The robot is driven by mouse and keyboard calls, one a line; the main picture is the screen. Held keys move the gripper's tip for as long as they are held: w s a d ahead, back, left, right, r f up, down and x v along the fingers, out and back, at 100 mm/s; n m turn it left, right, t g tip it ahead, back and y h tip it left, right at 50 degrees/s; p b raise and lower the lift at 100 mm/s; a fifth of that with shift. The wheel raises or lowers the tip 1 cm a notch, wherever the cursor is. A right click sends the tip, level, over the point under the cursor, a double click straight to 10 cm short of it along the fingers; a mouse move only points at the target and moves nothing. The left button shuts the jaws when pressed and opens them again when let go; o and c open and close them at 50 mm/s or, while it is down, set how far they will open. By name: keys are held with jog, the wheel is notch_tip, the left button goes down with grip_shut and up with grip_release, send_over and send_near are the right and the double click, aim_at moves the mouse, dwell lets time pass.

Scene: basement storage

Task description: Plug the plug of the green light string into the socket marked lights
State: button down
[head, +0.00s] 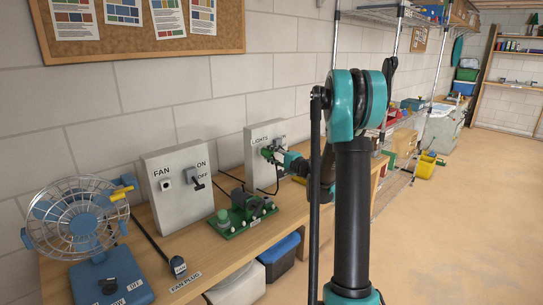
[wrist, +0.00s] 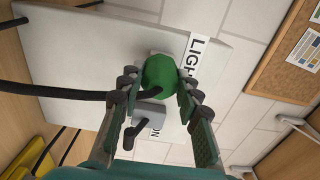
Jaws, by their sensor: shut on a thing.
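My gripper (head: 270,152) is at the front of the white lights panel (head: 251,141) in the head view. In the wrist view its two fingers (wrist: 160,88) are shut on a round green plug (wrist: 160,74). A black cable (wrist: 62,97) runs from the plug to the left. The plug is right beside the LIGHTS label (wrist: 196,52) and covers the socket, so I cannot tell whether it is in it. The grey switch (wrist: 150,114) of this panel is close to the fingers.
The fan panel (head: 178,187) with its own socket and switch stands to the left on the wooden bench (head: 213,252). Wire shelving (head: 400,145) is at the right.

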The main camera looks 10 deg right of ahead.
jog(key=shift+w+a, duration=0.2)
jog(key=shift+w, duration=0.1)
jog(key=c, duration=1)
grip_release()
jog(key=v, duration=1.2)
